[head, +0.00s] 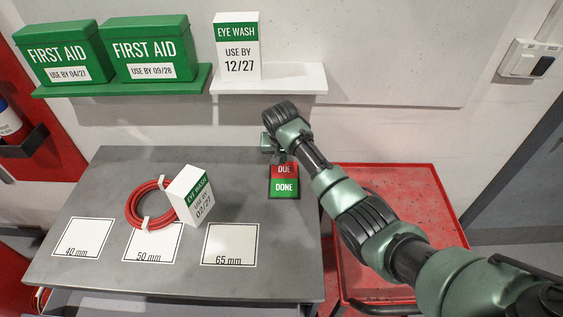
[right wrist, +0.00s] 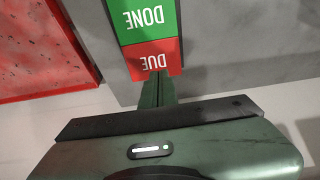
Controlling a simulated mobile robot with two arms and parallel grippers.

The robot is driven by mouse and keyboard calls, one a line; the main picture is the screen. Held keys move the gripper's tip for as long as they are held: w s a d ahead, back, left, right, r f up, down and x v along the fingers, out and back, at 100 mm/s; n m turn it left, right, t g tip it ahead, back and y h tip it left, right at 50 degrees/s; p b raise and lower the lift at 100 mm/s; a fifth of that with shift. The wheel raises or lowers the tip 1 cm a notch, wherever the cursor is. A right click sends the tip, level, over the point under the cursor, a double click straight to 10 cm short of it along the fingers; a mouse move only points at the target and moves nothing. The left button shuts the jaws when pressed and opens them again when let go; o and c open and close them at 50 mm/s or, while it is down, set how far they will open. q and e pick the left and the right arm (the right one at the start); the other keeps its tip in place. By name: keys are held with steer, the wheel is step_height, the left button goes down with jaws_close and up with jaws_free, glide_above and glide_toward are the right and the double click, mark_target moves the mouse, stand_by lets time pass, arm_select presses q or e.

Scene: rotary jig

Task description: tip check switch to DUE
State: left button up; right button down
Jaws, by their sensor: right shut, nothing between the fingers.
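The check switch, a two-part plate with a red DUE half (head: 285,170) and a green DONE half (head: 284,188), is at the back right of the grey table. In the right wrist view the green half (right wrist: 147,20) and the red half (right wrist: 152,60) appear upside down. My right gripper (right wrist: 157,80) is shut and empty, its fingertips at the outer edge of the red half. I cannot tell whether they touch it. In the head view this gripper (head: 278,156) hides part of the red half. My left gripper is not in view.
A red hose coil (head: 138,212) and a tilted eye wash box (head: 190,195) lie on the table (head: 90,275). First aid boxes (head: 150,48) and another eye wash box (head: 238,48) stand on wall shelves. A red tray (head: 420,190) is at right.

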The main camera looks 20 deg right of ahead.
mark_target(282, 168)
steer(key=shift+s+x, duration=0.15)
steer(key=shift+x, duration=0.65)
steer(key=shift+s+x, duration=0.1)
steer(key=shift+x, duration=0.7)
steer(key=shift+a+f, duration=0.1)
steer(key=shift+a, duration=0.05)
steer(key=shift+f, duration=0.1)
steer(key=shift+b+x, duration=0.55)
steer(key=shift+x, duration=0.25)
steer(key=shift+w, duration=0.1)
steer(key=shift+f, duration=0.2)
steer(key=v, duration=0.8)
steer(key=shift+w+r, duration=0.2)
